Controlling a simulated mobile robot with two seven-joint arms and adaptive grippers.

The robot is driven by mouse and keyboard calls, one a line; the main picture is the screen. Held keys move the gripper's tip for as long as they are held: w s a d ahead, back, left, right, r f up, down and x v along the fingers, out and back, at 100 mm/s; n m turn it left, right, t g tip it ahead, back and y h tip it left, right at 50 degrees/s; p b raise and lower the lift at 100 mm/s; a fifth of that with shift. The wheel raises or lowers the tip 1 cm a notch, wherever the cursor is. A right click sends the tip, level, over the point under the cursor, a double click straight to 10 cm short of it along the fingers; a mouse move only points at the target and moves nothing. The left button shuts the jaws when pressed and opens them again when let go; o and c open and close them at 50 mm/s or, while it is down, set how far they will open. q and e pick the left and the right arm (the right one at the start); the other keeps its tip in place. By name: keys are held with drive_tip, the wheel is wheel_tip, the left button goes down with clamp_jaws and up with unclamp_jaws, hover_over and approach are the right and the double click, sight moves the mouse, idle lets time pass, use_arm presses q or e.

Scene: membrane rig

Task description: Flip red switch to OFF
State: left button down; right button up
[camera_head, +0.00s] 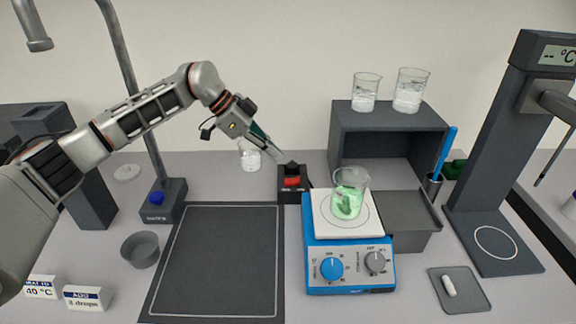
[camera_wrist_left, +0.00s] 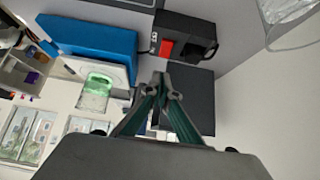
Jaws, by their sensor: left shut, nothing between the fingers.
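The red switch (camera_head: 292,182) sits on a small black box (camera_head: 291,197) behind the blue hotplate, near its left back corner. In the left wrist view the red switch (camera_wrist_left: 166,48) shows on the black box (camera_wrist_left: 196,28). My left gripper (camera_head: 287,160) points down to the right, its tips close above and behind the box in the head view. In the left wrist view its fingertips (camera_wrist_left: 161,85) are together and empty, just below the switch in the picture. I cannot tell whether they touch the box. My right gripper is not in view.
A blue hotplate (camera_head: 350,276) carries a beaker of green liquid (camera_head: 349,202) close to the switch box. Another beaker (camera_head: 250,157) stands behind, near my left gripper. A grey shelf (camera_head: 387,122) holds two beakers. A dark mat (camera_head: 215,262) lies clear at the front left.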

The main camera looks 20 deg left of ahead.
use_arm(q)
drive_tip(key=v, duration=0.6)
drive_tip(key=shift+a+f+b, duration=0.2)
drive_tip(key=shift+a+b, duration=0.05)
drive_tip(key=shift+b, duration=0.05)
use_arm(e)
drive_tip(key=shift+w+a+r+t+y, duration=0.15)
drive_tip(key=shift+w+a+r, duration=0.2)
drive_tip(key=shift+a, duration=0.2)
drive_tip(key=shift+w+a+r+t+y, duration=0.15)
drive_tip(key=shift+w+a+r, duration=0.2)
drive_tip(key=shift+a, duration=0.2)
use_arm(q)
drive_tip(key=shift+d+r, duration=0.1)
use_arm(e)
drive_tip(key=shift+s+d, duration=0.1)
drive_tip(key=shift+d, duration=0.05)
use_arm(q)
wheel_tip(320, 180, up, 13)
drive_tip(key=p, duration=0.1)
drive_tip(key=shift+p, duration=0.3)
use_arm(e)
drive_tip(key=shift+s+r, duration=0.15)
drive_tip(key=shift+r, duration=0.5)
